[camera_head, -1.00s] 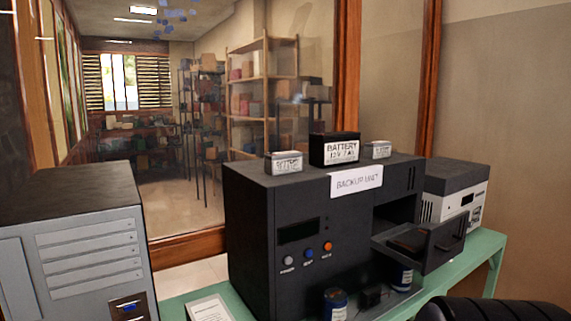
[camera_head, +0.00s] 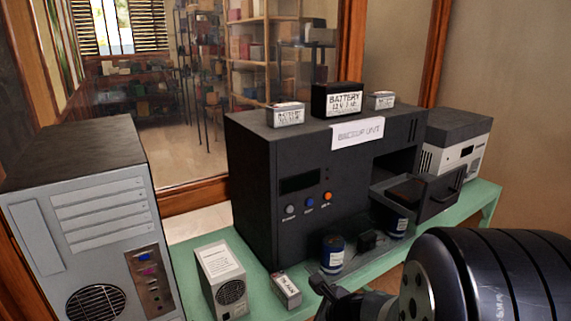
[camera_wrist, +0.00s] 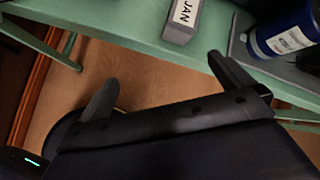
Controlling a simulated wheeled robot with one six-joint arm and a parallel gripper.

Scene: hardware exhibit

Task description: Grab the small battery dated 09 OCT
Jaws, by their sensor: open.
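Two small batteries with white labels sit on top of the black backup unit (camera_head: 255,165), one at the left (camera_head: 286,116) and one at the right (camera_head: 381,101). A larger black battery (camera_head: 337,100) stands between them. Another small grey battery (camera_head: 286,291) lies on the green table; its label reads JAN in the wrist view (camera_wrist: 183,18). I cannot read 09 OCT on any label. My gripper (camera_wrist: 165,84) is open and empty, in front of the table edge, its fingers apart and below the JAN battery in the wrist view. In the head view my arm hides part of the table's front.
Blue cylinders (camera_head: 333,254) (camera_wrist: 285,35) stand before the unit. Its open drawer (camera_head: 440,197) juts out at the right. A grey computer case (camera_head: 85,225) and a small white box (camera_head: 221,275) stand left. A white device (camera_head: 457,142) stands far right.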

